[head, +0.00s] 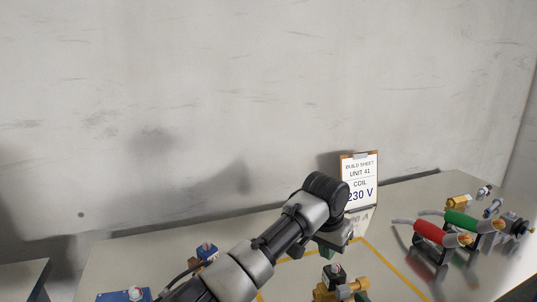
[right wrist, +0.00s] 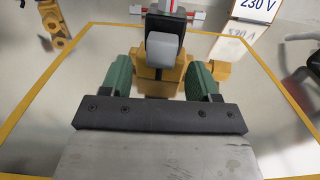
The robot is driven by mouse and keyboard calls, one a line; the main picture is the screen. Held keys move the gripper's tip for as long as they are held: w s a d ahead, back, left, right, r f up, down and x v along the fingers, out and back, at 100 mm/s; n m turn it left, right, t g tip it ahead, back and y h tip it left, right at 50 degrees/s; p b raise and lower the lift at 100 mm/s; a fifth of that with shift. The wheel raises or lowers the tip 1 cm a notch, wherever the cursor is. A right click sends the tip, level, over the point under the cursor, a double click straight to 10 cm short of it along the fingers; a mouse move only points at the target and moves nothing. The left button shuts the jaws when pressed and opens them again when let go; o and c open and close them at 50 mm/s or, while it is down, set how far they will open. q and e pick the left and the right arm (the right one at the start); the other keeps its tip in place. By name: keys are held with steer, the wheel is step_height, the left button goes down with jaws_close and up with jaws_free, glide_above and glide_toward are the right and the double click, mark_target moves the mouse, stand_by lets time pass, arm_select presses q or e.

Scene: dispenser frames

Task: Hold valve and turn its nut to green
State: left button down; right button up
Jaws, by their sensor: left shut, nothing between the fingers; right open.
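The valve shows in the head view as a brass body (head: 352,289) with a dark block (head: 333,272) on top, inside the yellow outline. In the right wrist view, its brass body (right wrist: 146,73) lies between the green fingers of my right gripper (right wrist: 160,84), which is open. A grey and black block (right wrist: 165,47) stands over the brass and hides part of it.
A clipboard sheet (head: 359,180) reading "COIL 230 V" stands behind. Red (head: 431,232) and green (head: 461,220) cylinders with brass parts lie at right. A blue item (head: 207,251) and a blue board (head: 125,295) are at left. Yellow tape (head: 392,268) edges a bare table area.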

steer(key=v, duration=1.2)
